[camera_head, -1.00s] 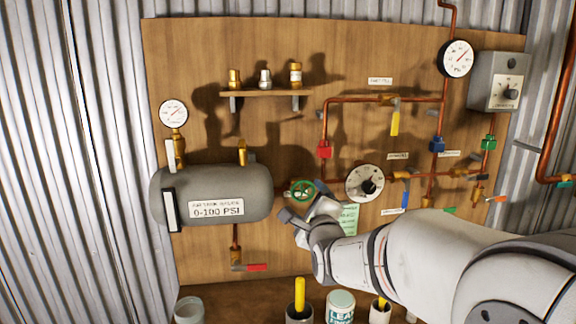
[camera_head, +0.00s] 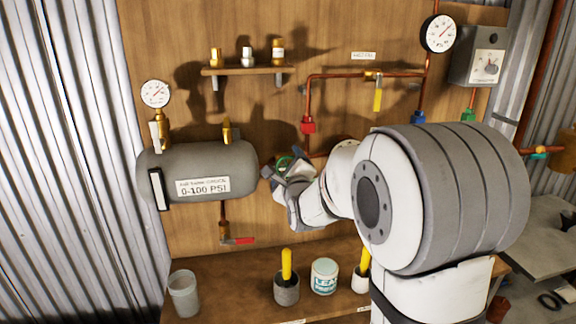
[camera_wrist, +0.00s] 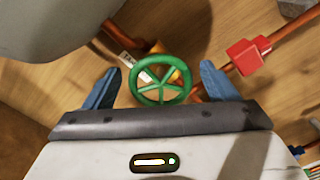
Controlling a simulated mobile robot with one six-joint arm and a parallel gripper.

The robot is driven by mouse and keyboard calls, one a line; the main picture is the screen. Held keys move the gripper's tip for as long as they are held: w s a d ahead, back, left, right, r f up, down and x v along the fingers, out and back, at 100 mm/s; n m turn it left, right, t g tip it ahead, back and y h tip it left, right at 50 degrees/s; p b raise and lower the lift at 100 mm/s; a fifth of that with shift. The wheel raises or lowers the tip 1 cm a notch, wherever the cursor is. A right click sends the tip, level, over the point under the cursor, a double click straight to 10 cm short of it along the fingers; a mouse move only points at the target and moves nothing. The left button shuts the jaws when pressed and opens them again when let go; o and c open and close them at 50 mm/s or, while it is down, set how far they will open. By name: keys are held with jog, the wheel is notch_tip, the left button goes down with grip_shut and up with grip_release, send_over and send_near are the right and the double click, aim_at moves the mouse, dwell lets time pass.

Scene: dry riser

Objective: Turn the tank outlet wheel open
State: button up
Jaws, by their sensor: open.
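The tank outlet wheel is a green spoked handwheel (camera_wrist: 160,62) on a brass valve, centred in the wrist view. My gripper (camera_wrist: 160,85) is open, with one blue-grey finger on each side of the wheel. Gaps show between the fingers and the rim; I cannot tell the depth between them. In the head view my gripper (camera_head: 285,172) is at the right end of the grey tank (camera_head: 197,172) and covers most of the wheel. Only a green bit of the wheel (camera_head: 284,161) shows there.
A copper pipe with a red fitting (camera_wrist: 244,56) runs right of the wheel. A red-handled valve (camera_head: 237,240) hangs below the tank. The bench below holds a bucket (camera_head: 184,293), a white tin (camera_head: 324,276) and yellow-handled tools in pots. My arm hides the lower right of the board.

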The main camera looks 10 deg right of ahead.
jog(key=c, duration=1)
jog(key=shift+o, duration=0.2)
jog(key=shift+f+b, duration=0.15)
jog(key=shift+b, duration=0.4)
